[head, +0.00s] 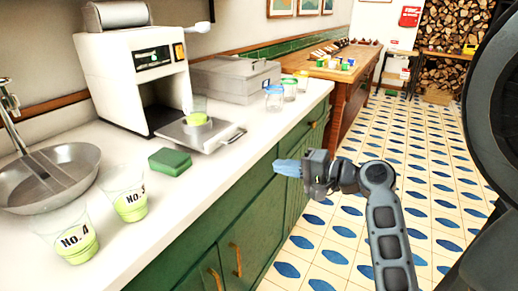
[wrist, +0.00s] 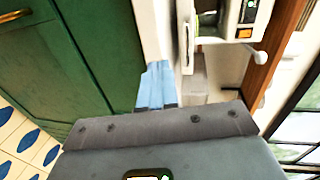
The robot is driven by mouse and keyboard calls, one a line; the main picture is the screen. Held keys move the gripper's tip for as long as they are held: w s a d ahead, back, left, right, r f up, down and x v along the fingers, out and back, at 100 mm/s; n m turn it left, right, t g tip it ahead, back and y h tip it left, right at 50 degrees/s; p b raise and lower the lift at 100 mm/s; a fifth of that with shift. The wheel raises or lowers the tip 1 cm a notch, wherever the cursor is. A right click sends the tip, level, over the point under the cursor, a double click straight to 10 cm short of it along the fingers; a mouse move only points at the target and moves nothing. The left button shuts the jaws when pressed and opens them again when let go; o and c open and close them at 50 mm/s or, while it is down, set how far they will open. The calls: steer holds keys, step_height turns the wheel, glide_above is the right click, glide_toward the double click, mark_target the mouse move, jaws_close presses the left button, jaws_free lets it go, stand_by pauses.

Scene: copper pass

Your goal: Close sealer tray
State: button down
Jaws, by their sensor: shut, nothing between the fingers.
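The white sealer (head: 135,75) stands on the counter with a film roll on top. Its metal tray (head: 176,130) is slid out at the front, with its handle (head: 234,137) toward the counter's front edge. A clear cup with green contents (head: 197,117) sits in the tray. My gripper (head: 276,168) is shut and empty, in front of the green cabinets, to the right of the tray and apart from it. In the wrist view, the blue fingertips (wrist: 157,72) are together, and part of the sealer (wrist: 225,22) shows at the top.
Cups No. 3 (head: 126,200) and No. 4 (head: 68,235), a green sponge (head: 170,161) and a sink (head: 50,180) lie left of the tray. A grey box (head: 235,80) and lidded jars (head: 274,98) stand beyond it.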

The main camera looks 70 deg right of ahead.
mark_target(249, 155)
step_height(249, 155, up, 3)
steer(key=s+d, duration=0.2)
steer(key=shift+t, duration=0.3)
steer(key=shift+r+p+x, duration=0.2)
steer(key=shift+p+x, duration=0.2)
steer(key=shift+x, duration=2.95)
steer(key=shift+r+p+x, duration=0.2)
steer(key=shift+p+x, duration=0.15)
steer(key=shift+x, duration=3)
steer(key=shift+w+a, duration=0.1)
